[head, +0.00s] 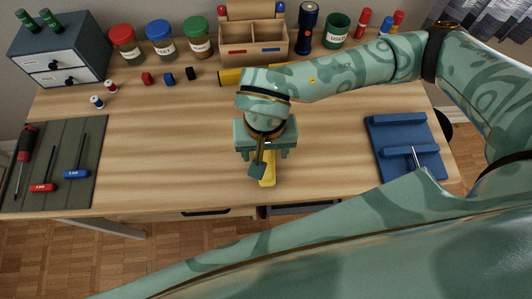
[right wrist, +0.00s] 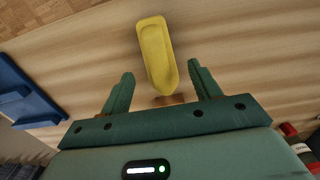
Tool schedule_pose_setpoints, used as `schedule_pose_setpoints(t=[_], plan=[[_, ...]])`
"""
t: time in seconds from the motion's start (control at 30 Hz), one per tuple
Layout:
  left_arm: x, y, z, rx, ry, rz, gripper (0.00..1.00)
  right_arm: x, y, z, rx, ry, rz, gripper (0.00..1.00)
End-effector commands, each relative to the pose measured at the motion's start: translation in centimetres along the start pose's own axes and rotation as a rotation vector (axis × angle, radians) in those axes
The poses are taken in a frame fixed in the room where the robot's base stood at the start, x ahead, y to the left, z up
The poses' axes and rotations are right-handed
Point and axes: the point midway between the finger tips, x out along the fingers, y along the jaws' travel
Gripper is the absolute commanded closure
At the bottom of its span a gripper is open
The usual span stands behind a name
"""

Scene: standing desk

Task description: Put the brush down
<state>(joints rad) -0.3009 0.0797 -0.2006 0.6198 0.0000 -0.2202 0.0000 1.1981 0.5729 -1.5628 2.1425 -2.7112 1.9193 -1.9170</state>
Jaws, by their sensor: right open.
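The brush has a yellow handle (head: 267,180) and lies on the wooden desk near its front edge, partly hidden in the head view by my right gripper (head: 263,155). In the right wrist view the yellow handle (right wrist: 155,50) reaches out past the open fingers (right wrist: 160,75). A brownish part shows between the fingers at the handle's near end. The fingers stand apart on either side of it, with gaps to both sides. The brush's head is mostly hidden. My left gripper is not in view.
A blue stand (head: 393,132) is at the right and a dark mat (head: 55,190) with screwdrivers at the left. Jars (head: 161,40), a wooden caddy (head: 253,48), a flashlight (head: 308,25) and a green cup (head: 337,32) line the back. The desk left of my gripper is clear.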

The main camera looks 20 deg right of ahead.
Motion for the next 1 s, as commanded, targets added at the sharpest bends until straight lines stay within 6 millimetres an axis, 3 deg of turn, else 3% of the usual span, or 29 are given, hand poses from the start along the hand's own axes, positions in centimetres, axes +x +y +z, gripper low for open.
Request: schedule_pose_setpoints(t=[0.03,0.2,0.4,1.0], plan=[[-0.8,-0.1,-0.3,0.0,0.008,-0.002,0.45,-1.9,0.0,-0.1,-0.001,0.009,-0.003,0.38],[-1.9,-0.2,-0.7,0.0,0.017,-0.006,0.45,-5.8,0.0,-0.1,0.0,0.008,-0.003,0.38],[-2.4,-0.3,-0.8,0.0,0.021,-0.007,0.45,-8.3,0.0,0.0,0.001,0.002,-0.001,0.38],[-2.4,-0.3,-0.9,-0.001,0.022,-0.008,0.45,-8.6,0.0,0.0,0.001,0.0,0.0,0.38]])
